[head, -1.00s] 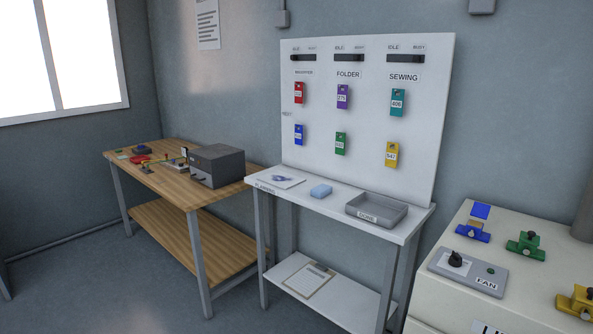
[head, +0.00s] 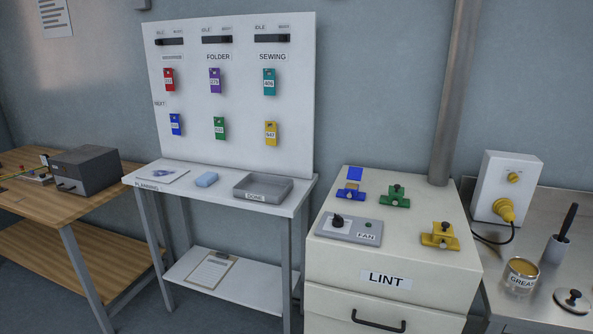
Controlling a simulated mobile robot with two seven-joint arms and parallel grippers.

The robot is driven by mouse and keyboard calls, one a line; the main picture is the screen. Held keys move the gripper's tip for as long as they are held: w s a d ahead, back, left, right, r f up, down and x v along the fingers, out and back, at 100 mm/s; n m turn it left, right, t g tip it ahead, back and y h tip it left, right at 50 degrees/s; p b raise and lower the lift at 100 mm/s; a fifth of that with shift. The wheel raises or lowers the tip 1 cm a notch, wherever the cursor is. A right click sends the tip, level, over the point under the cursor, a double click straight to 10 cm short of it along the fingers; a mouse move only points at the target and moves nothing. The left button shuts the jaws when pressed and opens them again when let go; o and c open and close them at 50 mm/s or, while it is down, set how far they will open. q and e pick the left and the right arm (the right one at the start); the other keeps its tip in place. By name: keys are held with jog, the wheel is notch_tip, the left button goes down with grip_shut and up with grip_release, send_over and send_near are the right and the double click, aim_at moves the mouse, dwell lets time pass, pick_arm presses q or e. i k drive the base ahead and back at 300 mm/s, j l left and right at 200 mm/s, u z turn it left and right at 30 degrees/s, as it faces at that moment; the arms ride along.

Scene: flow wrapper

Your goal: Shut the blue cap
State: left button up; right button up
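The blue cap (head: 355,173) is a flat blue plate at the back left of the top of the cream LINT cabinet (head: 420,270). It appears raised behind a blue base (head: 349,195) with a dark knob, and a small brown patch shows between them. The green fitting (head: 395,196) stands to its right, and the yellow fitting (head: 439,236) is nearer the front right; both look closed down under dark knobs. Neither of my grippers is in view.
A grey FAN panel (head: 348,229) with a black knob lies in front of the blue base. A vertical pipe (head: 455,90) rises behind the cabinet. A white planning table (head: 220,194) stands left; a metal bench with a grease tin (head: 520,276) stands right.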

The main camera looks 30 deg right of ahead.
aim_at(354, 173)
jog(key=l+u, duration=0.25)
jog(key=l, duration=1.25)
